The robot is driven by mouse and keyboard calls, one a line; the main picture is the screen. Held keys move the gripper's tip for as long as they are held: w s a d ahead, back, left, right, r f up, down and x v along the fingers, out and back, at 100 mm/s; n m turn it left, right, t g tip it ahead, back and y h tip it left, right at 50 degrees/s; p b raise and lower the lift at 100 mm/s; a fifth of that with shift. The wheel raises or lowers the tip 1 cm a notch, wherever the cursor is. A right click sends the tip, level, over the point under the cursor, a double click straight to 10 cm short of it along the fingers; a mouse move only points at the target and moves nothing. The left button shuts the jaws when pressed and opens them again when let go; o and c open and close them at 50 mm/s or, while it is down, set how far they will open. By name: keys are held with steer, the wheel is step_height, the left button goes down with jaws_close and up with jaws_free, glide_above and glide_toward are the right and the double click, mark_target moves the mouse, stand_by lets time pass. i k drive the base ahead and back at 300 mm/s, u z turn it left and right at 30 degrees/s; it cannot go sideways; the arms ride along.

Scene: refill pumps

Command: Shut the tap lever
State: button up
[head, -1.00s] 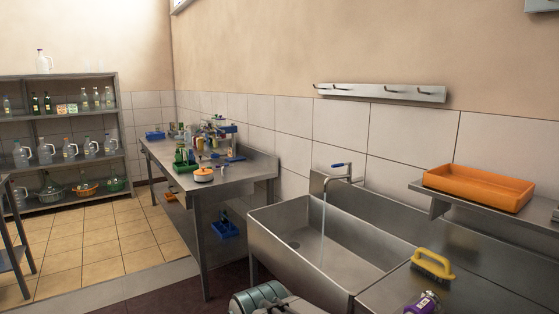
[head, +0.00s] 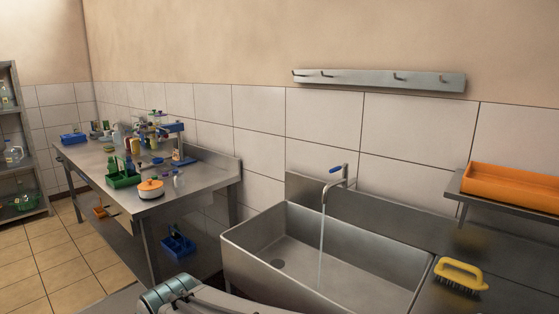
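The tap (head: 327,192) stands at the back wall of the steel sink. A thin stream of water (head: 321,250) runs from the spout down into the sink (head: 300,252). Part of my own arm shows at the bottom edge, in front of the sink and apart from the tap. My gripper is not in view.
A steel worktable (head: 205,180) with bottles, a green caddy (head: 122,178) and an orange-lidded pot (head: 151,188) stands left. A yellow brush (head: 461,272) lies on the drainboard right of the sink. An orange tray (head: 510,187) sits on a shelf. Hooks (head: 378,79) hang above.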

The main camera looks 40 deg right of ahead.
mark_target(345, 166)
steer(key=z, duration=0.85)
steer(key=i, duration=0.95)
steer(key=z, duration=0.9)
